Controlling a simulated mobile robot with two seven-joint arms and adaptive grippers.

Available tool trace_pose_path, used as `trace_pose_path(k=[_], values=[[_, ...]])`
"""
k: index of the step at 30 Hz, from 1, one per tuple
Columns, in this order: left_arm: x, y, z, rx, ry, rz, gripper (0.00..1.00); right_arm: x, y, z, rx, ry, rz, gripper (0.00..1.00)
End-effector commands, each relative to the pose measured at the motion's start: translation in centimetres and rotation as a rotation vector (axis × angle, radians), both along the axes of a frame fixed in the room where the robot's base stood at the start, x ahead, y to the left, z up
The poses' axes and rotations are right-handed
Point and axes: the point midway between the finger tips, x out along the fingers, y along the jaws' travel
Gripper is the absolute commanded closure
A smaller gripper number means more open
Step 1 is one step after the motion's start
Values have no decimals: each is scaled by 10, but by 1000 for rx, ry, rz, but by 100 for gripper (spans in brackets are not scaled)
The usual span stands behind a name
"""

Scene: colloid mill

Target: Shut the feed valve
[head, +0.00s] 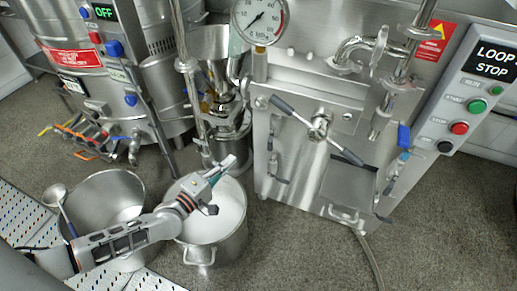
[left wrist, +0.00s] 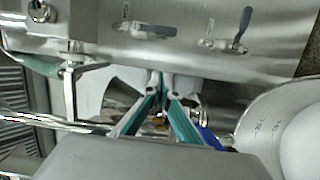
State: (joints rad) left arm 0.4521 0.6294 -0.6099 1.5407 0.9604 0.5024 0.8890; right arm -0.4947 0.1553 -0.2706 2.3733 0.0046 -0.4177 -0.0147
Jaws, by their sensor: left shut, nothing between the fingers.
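My left gripper (head: 230,163) is shut and empty, above the rim of a steel pot of white material. Its teal fingers meet at the tips in the left wrist view (left wrist: 162,80). No label marks the feed valve, so I cannot tell which valve it is. A small valve with yellowish and blue parts (head: 205,104) sits under the steel hopper (head: 208,45), beyond the gripper and apart from it. In the left wrist view, a blue handle (left wrist: 208,137) shows beside the fingers, partly hidden. My right gripper is not in view.
The pot of white material (head: 215,238) and an empty steel pot (head: 108,195) stand on the floor. The mill cabinet (head: 290,185) with crossed handles stands right, and a tank (head: 150,75) with blue knobs left. Open floor (head: 440,240) lies at the right.

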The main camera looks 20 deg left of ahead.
Motion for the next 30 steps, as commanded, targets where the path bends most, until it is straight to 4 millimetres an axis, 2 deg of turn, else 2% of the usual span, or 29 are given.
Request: trace_pose_path(k=[4, 7, 13, 20, 24, 30], values=[[6, -2, -1, -1, 0, 0, 100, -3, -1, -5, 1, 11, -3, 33], [17, -6, -3, -1, 1, 0, 100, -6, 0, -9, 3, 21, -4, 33], [53, -16, -5, 0, 4, 0, 100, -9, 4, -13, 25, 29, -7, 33], [94, -28, -7, 0, 4, 0, 100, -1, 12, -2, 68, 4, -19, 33], [96, -49, -2, -2, 1, -1, 100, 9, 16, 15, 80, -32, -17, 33], [95, -65, -3, 0, 0, 0, 100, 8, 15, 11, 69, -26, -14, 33]])
